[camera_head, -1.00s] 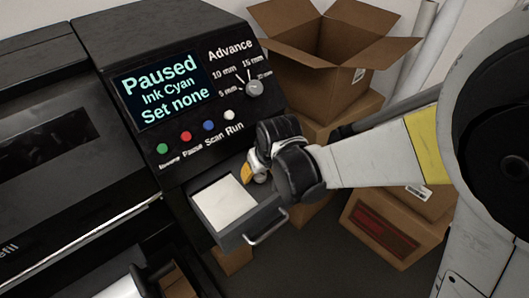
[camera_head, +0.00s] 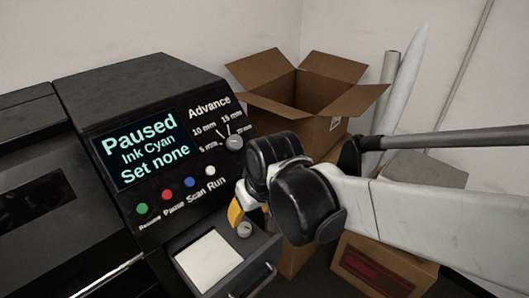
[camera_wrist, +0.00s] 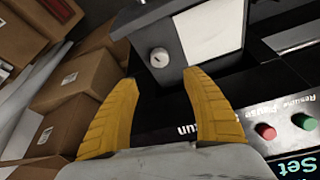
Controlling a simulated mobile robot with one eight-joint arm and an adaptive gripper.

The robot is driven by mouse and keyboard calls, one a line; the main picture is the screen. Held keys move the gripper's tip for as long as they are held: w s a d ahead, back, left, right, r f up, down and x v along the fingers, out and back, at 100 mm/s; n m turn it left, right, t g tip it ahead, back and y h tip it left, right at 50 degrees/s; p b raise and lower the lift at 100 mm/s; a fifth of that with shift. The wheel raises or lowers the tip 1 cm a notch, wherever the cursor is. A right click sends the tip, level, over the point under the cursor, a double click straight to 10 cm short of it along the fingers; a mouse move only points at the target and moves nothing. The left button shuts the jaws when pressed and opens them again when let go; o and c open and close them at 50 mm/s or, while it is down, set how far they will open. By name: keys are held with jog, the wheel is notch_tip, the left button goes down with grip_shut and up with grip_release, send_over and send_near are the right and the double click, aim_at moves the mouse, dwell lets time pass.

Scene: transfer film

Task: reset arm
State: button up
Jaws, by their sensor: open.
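My gripper (camera_wrist: 162,110) has its two yellow fingers spread apart in the wrist view, with nothing between them. In the head view, my gripper (camera_head: 243,211) is beside the right end of the black printer's control panel (camera_head: 150,135), above the open grey drawer (camera_head: 262,262). A white sheet or pad (camera_head: 208,259) lies in the drawer. A round silver lock or knob (camera_wrist: 159,57) on the drawer shows just beyond my fingers in the wrist view. The panel screen reads "Paused, Ink Cyan, Set none". The wrist hides part of the gripper in the head view.
An open cardboard box (camera_head: 300,90) stands behind my arm, with more boxes (camera_head: 375,265) below and to the right. Rolls (camera_head: 398,85) lean against the wall. The panel carries several coloured buttons and an Advance dial (camera_head: 234,142).

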jog(key=s+d+f+m+t+h+b, duration=0.1)
jog(key=s+d+f+m+b, duration=0.1)
jog(key=d, duration=0.7)
jog(key=s+d+f+m+t+b, duration=0.1)
jog(key=s+d+f+m+b, duration=0.1)
jog(key=d, duration=0.7)
jog(key=s+d+f+m+t+h+b, duration=0.1)
jog(key=s+d+f+m+b, duration=0.1)
jog(key=d, duration=0.6)
jog(key=s+m+b, duration=0.1)
jog(key=s+b, duration=0.1)
jog(key=b, duration=0.1)
jog(key=shift+s+d+t+h+b, duration=0.15)
jog(key=shift+d+t+h+b, duration=0.15)
jog(key=shift+d+b, duration=0.1)
jog(key=shift+a, duration=0.1)
